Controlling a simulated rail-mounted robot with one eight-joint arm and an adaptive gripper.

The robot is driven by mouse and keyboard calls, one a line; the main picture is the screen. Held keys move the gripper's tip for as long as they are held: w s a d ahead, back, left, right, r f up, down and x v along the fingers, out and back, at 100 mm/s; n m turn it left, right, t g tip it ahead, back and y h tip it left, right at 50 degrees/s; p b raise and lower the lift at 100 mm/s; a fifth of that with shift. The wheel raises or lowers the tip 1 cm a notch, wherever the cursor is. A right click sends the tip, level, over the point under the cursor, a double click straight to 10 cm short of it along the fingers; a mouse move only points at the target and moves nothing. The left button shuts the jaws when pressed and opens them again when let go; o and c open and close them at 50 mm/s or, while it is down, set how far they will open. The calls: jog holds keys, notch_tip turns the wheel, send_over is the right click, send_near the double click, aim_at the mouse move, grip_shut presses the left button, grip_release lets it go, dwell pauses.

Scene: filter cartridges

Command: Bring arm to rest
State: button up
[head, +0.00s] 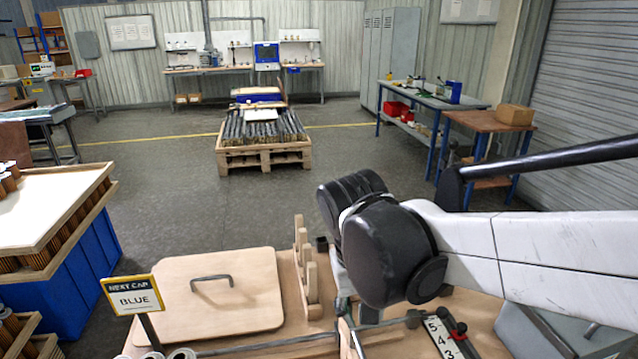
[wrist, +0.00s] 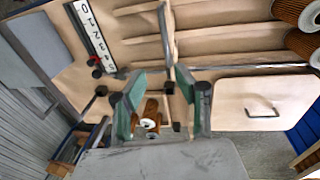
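My arm reaches in from the right in the head view, and its black wrist joint hides most of my gripper there. In the wrist view my gripper (wrist: 158,76) has its two green-grey fingers well apart, with nothing held between the tips. Brown pleated filter cartridges (wrist: 151,122) with white ends show through the gap, apparently beyond the fingers. More cartridges (wrist: 293,12) lie at the upper right of that view. The wooden bench (head: 240,349) is below my arm.
A wooden lid with a handle (head: 225,308) lies on the bench, also in the wrist view (wrist: 235,104). A "NEXT CAP BLUE" sign (head: 134,298) stands beside it. Wooden pegs (head: 304,262) stand near my wrist. Open floor lies beyond.

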jog(key=s+d+r+m+t+y, duration=0.1)
jog(key=s+d+r+t, duration=0.2)
jog(key=d, duration=0.8)
jog(key=shift+s+r+m+t+y, duration=0.2)
jog(key=shift+s+m+t+y, duration=0.15)
jog(key=shift+s+t, duration=1.05)
